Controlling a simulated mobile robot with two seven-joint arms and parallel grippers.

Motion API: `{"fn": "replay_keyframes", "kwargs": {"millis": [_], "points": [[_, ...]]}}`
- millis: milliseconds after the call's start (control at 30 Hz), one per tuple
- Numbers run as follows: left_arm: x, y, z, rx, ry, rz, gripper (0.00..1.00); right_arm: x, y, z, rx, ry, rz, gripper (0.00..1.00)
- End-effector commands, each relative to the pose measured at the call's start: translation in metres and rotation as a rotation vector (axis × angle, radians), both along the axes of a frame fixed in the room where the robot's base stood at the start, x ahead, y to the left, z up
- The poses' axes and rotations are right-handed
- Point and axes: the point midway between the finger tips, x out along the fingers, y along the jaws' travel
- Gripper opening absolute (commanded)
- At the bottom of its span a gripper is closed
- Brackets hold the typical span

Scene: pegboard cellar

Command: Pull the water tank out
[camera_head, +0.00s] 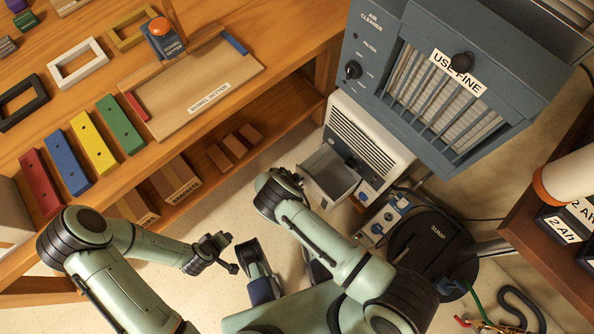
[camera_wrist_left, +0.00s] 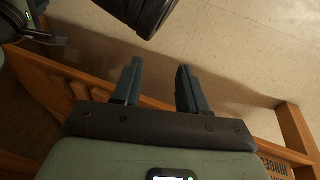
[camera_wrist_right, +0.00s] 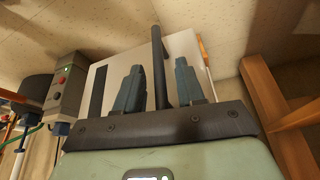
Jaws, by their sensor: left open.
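The water tank (camera_head: 327,178) is a grey open-topped bin. It sticks out like a drawer from the low front of a white louvred unit (camera_head: 368,135). My right arm reaches to its left front in the head view, where the hand is hidden under the arm. In the right wrist view a white panel stands ahead, and my right gripper (camera_wrist_right: 158,85) has its fingers closely on either side of a dark bar (camera_wrist_right: 157,48), which looks like the tank's handle. My left gripper (camera_head: 226,254) is open and empty over the floor, well left of the tank; it also shows in the left wrist view (camera_wrist_left: 160,85).
A wooden workbench (camera_head: 285,40) with coloured blocks runs along the left. A blue-grey air cleaner (camera_head: 400,95) overhangs the unit. A control box (camera_head: 383,220) and round black sump cover (camera_head: 432,240) stand right of the tank. Bare floor (camera_head: 225,215) lies left of it.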

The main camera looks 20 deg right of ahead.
Motion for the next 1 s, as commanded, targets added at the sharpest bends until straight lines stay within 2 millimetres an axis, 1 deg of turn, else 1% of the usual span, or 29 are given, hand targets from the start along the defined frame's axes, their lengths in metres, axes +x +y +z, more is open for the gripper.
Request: {"fn": "replay_keyframes", "kwargs": {"millis": [267,367,467,700,800,900,1000], "points": [[0.000,0.000,0.000,0.000,0.001,0.000,0.43,0.000,0.000,0.001,0.000,0.000,0.000,0.38],[-0.002,-0.001,0.003,-0.003,0.004,-0.002,0.43,0.000,0.002,0.007,0.000,-0.001,0.000,0.38],[-0.007,-0.005,0.009,-0.010,0.015,-0.009,0.43,0.000,0.008,0.021,0.001,-0.003,0.001,0.38],[-0.030,-0.017,0.027,-0.042,0.075,-0.034,0.43,-0.004,0.028,0.072,0.001,-0.004,0.002,0.38],[-0.039,-0.022,0.033,-0.054,0.100,-0.045,0.43,-0.006,0.036,0.091,-0.001,-0.003,0.002,0.38],[-0.046,-0.026,0.037,-0.062,0.117,-0.051,0.43,-0.008,0.042,0.106,-0.001,-0.002,0.002,0.38],[-0.050,-0.028,0.039,-0.069,0.131,-0.057,0.43,-0.008,0.047,0.117,-0.001,-0.002,0.001,0.38]]}}
